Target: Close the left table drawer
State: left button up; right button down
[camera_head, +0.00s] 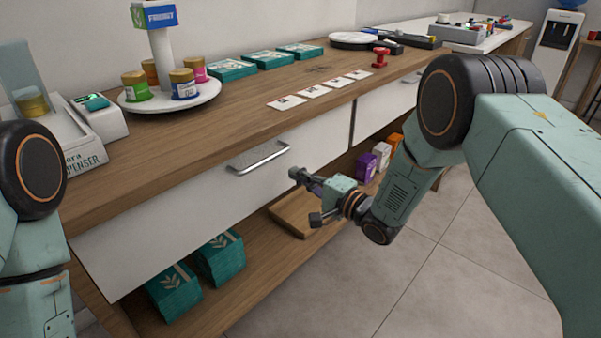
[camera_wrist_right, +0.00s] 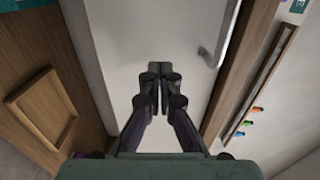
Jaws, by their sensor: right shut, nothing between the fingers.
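The left table drawer (camera_head: 200,205) has a white front below the wooden counter edge. Its metal handle (camera_head: 258,157) is near the top of that front. In the head view no clear gap shows between front and counter; I cannot tell how far it stands out. My right gripper (camera_head: 298,175) is shut and empty, right of and below the handle. In the right wrist view the shut fingertips (camera_wrist_right: 158,70) point at the white front (camera_wrist_right: 125,45), with the handle (camera_wrist_right: 214,42) to their upper right. Whether they touch it is unclear. My left arm shows at the left edge, its gripper out of frame.
A second white drawer (camera_head: 385,102) lies farther right. The lower shelf holds teal boxes (camera_head: 220,257), a wooden board (camera_head: 291,217) and purple boxes (camera_head: 367,167). The counter carries a round stand (camera_head: 170,98), cards (camera_head: 315,91) and a red stamp (camera_head: 380,56). Floor in front is clear.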

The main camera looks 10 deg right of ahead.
jog(key=p+v, duration=0.3)
jog(key=v, duration=0.6)
jog(key=s+d+f+n+g+h+p, duration=0.1)
jog(key=s+d+f+n+g+h, duration=0.2)
jog(key=s+f, duration=0.5)
jog(key=s+d+f+n+g+h, duration=0.2)
jog(key=s+f+n+g+h, duration=0.25)
jog(key=s+f, duration=0.35)
jog(key=s+d+n+g+h+p, duration=0.2)
jog(key=s+g, duration=0.4)
jog(key=s, duration=1.8)
jog(key=shift+s+g+h, duration=0.35)
jog(key=shift+h, duration=0.4)
jog(key=shift+f+n, duration=0.1)
jog(key=shift+n, duration=0.15)
